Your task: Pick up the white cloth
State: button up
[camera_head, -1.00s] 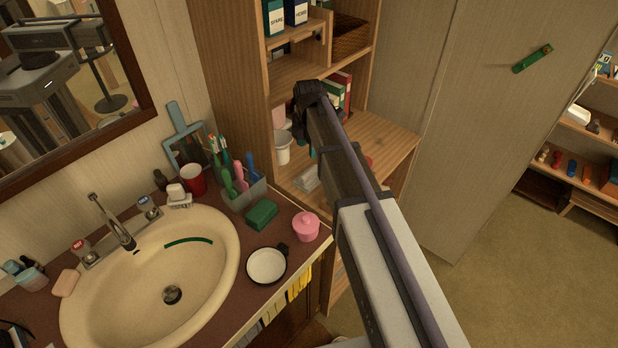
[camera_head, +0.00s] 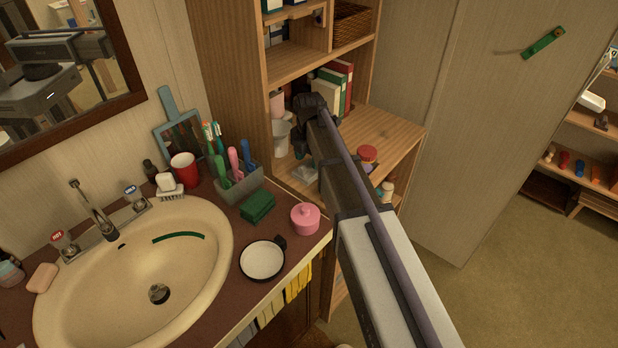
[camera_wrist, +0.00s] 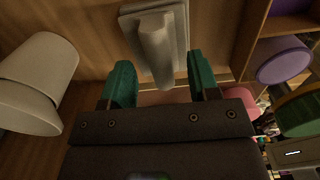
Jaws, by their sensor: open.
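The white cloth (camera_wrist: 155,42) looks like a pale folded square with a rolled part on top, lying on the wooden shelf. In the wrist view it is at the top middle, beyond and between my fingertips. In the head view a pale piece, apparently the cloth (camera_head: 304,174), shows at the shelf's front left, partly hidden by my arm. My gripper (camera_wrist: 161,80) is open, with two teal fingers apart and nothing seen between them.
A white cup (camera_head: 282,138) stands left of my gripper; a large white vessel (camera_wrist: 38,80) shows left in the wrist view. Upright binders (camera_head: 335,88) stand behind, and a red-lidded jar (camera_head: 367,155) to the right. Bare shelf (camera_head: 395,130) lies further right.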

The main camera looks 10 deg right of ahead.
aim_at(309, 161)
notch_tip(309, 161, down, 2)
jog(key=shift+f+b, duration=0.15)
jog(key=shift+b, duration=0.2)
jog(key=shift+r, duration=0.25)
jog(key=shift+c, duration=0.3)
grip_shut()
jog(key=shift+p, duration=0.3)
notch_tip(309, 161, up, 10)
jog(key=p, duration=1)
